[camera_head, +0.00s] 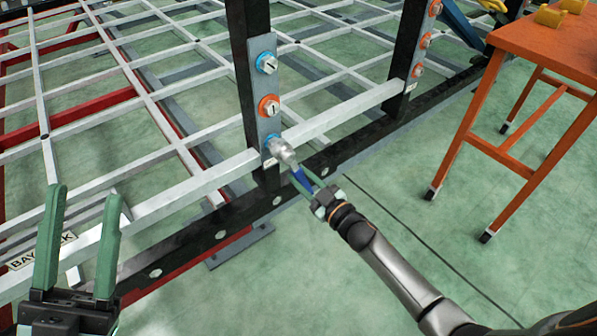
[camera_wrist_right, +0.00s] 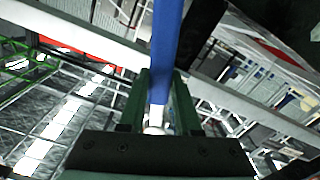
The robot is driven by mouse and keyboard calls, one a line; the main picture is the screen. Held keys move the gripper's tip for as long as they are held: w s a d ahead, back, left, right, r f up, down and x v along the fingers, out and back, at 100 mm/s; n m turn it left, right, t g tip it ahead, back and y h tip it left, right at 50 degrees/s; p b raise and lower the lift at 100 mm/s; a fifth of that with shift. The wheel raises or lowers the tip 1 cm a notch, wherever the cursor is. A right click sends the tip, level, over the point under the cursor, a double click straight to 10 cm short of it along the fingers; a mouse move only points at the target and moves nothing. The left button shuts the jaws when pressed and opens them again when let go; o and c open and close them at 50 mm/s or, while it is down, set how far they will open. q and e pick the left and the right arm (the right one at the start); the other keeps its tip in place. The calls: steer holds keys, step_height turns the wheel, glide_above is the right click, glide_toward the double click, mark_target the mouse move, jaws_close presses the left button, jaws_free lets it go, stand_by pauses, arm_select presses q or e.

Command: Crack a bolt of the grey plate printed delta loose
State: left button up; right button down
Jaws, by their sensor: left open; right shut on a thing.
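A grey plate (camera_head: 266,86) is mounted on the black post; I cannot read a delta print on it. Its upper bolt (camera_head: 266,62) has a blue ring and its middle bolt (camera_head: 269,105) an orange ring. My right gripper (camera_head: 317,186) is shut on a tool with a blue handle (camera_head: 302,180) and silver head (camera_head: 283,152). The handle also shows between the fingers in the right wrist view (camera_wrist_right: 166,50). The head is at the plate's lowest bolt and mostly hides it; I cannot tell how fully it is seated. My left gripper (camera_head: 82,215) is open and empty at the lower left.
A second plate (camera_head: 421,55) with several bolts is on the post further right. A white rail (camera_head: 330,118) and black beam (camera_head: 350,145) run across the frame. An orange table (camera_head: 545,45) stands at right with yellow items on it. The green floor between is clear.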

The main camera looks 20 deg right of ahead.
steer(key=shift+p+v, duration=0.9)
steer(key=shift+v, duration=1.3)
steer(key=shift+s+r, duration=0.1)
steer(key=shift+r, duration=0.05)
